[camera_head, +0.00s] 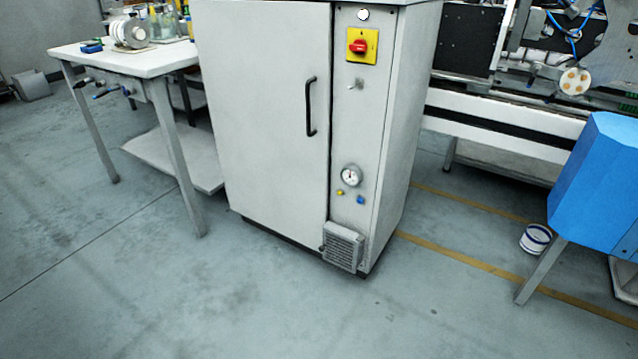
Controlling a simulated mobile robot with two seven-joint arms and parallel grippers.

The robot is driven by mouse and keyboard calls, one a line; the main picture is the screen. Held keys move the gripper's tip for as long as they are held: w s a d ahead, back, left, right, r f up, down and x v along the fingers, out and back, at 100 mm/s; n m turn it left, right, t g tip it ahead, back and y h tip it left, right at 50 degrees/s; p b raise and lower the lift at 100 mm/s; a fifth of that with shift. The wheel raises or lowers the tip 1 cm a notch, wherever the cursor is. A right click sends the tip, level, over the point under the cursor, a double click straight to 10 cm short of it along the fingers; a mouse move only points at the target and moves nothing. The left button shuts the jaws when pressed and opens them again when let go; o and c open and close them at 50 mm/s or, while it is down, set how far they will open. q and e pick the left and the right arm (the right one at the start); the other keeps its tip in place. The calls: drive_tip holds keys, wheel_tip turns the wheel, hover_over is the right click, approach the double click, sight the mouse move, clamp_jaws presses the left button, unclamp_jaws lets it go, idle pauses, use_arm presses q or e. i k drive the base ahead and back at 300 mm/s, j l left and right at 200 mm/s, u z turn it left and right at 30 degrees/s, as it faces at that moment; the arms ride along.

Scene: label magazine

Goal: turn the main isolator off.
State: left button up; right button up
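The main isolator (358,46) is a red rotary handle on a yellow square plate, high on the narrow front panel of a grey-white cabinet (265,110). The red handle looks roughly horizontal, but its exact position is too small to read. A white round lamp (363,14) sits above it, and a small metal toggle or key switch (356,84) sits below. Neither of my grippers shows in the head view, and nothing touches the isolator.
A white table (130,62) with bottles and a roll stands left of the cabinet. A machine (500,125) stands behind on the right. A blue box on legs (598,185) and a small white tub (535,238) are at the right. The floor (200,300) before the cabinet is clear.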

sight(359, 46)
drive_tip(key=i+l+u, duration=0.25)
drive_tip(key=i+l, duration=0.4)
drive_tip(key=i, duration=0.2)
drive_tip(key=i+l+u, duration=0.25)
drive_tip(key=i+l, duration=0.5)
drive_tip(key=l, duration=0.1)
